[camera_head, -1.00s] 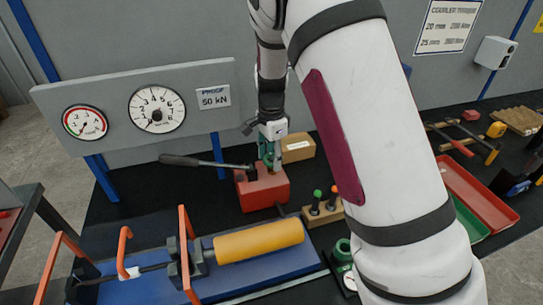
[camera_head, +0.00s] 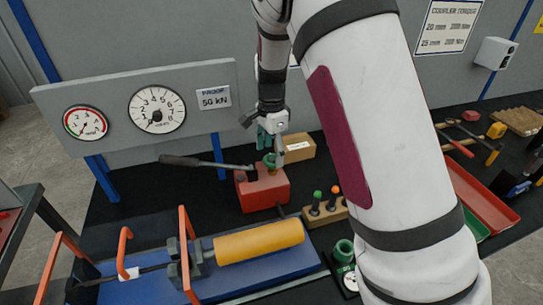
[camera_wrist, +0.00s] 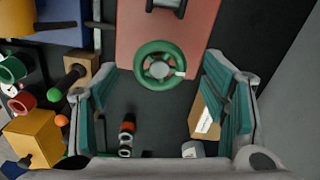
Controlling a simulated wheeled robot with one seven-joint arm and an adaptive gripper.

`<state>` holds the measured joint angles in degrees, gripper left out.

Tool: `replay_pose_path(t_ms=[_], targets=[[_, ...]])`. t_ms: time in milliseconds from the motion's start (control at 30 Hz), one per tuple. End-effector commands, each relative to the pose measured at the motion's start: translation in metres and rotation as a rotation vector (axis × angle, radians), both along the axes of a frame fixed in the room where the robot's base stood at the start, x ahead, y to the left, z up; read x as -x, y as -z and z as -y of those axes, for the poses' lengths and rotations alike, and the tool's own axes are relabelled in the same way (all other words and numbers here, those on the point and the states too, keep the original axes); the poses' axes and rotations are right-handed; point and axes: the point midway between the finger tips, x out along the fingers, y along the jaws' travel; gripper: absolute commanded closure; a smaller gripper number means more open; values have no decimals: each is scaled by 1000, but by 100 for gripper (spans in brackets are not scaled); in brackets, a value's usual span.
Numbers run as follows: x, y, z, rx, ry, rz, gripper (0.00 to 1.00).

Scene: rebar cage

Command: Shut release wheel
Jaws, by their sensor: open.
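The green release wheel (camera_head: 269,160) sits on the red hand pump (camera_head: 265,190) in the head view. In the wrist view the wheel (camera_wrist: 160,65) shows whole as a ring with a hub and a small white mark on its right side. It lies at the front edge of the pump's red body (camera_wrist: 165,22). My gripper (camera_head: 271,144) is above the wheel and apart from it. Which way the wheel is turned cannot be told.
The black pump lever (camera_head: 195,162) reaches left. A cardboard box (camera_head: 298,148) stands close behind, right of the wheel. A wooden block with knobbed pegs (camera_head: 325,210) is to the front right. A yellow cylinder (camera_head: 260,241) lies on the blue bed in front. Gauges (camera_head: 157,110) hang at back left.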

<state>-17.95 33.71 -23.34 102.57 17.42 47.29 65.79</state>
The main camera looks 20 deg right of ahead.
Motion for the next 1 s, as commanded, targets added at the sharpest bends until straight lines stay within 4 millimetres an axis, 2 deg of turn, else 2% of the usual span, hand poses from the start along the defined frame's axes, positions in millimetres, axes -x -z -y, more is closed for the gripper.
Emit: replay_pose_path(t_ms=[200,433,633,1000], targets=[[-1,-47,-1,-1,0,5,33],[-1,-83,0,-1,1,3,33],[0,-96,0,0,1,0,33],[0,-97,0,0,1,0,33]])
